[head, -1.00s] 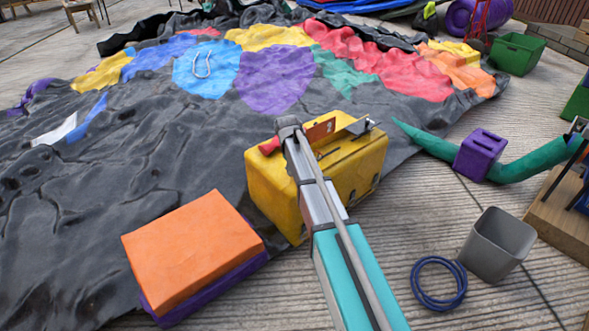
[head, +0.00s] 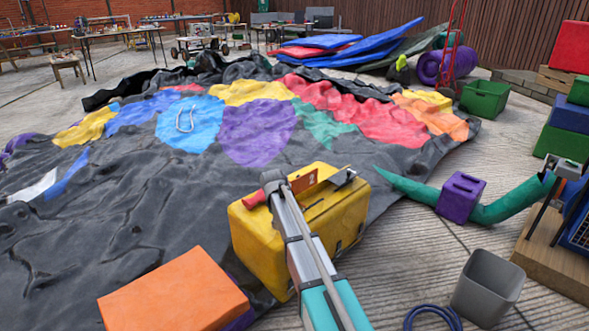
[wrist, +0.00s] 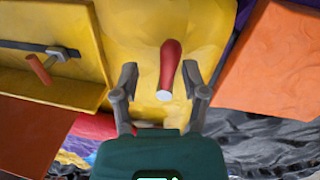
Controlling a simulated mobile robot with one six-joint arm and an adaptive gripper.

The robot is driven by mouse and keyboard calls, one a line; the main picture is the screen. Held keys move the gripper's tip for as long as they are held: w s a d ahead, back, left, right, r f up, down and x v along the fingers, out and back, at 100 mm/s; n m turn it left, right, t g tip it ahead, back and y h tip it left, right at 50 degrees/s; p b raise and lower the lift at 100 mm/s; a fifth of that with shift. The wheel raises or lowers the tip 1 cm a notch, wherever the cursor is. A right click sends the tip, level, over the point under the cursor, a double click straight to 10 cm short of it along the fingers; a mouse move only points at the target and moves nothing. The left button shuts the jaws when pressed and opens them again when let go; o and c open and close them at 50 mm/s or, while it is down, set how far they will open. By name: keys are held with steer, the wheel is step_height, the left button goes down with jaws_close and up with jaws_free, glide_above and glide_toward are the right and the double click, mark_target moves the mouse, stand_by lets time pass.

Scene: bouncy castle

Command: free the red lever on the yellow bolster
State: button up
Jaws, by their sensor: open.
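The yellow bolster (head: 345,218) sits at the front edge of the grey and coloured sheet in the head view. Its yellow surface (wrist: 130,35) fills the upper middle of the wrist view. The red lever (head: 255,200) sticks out at the bolster's left top in the head view. In the wrist view the red lever (wrist: 170,66) has a pale end and lies between the fingers, nearer the right one. My gripper (wrist: 159,75) is open around it, with gaps on both sides. In the head view my arm's end covers part of the bolster, and the fingers are hidden.
An orange block (head: 175,293) on a purple one lies left of the bolster. A red-orange plate (head: 304,183) stands up from the bolster's top. A green tube with a purple block (head: 460,197), a grey bin (head: 487,289) and a blue coil (head: 432,318) are to the right.

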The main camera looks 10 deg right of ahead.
steer(key=n, duration=0.2)
steer(key=w+n, duration=0.1)
steer(key=n, duration=0.1)
steer(key=d+n, duration=0.1)
steer(key=n, duration=0.1)
steer(key=shift+w+t+y, duration=0.2)
steer(key=shift+t+y, duration=0.1)
steer(key=shift+y, duration=0.1)
steer(key=n, duration=0.2)
steer(key=w+n, duration=0.1)
steer(key=n, duration=0.2)
steer(key=shift+w+y, duration=0.2)
steer(key=shift+y, duration=0.2)
step_height(320, 180, up, 14)
steer(key=s+p, duration=0.2)
steer(key=p, duration=1.2)
steer(key=s+d+r+m+p, duration=0.2)
steer(key=s+r+m+p, duration=0.5)
steer(key=s+r+p, duration=0.5)
steer(key=shift+r+g+p, duration=0.4)
steer(key=shift+r+p, duration=0.75)
steer(key=shift+p, duration=0.05)
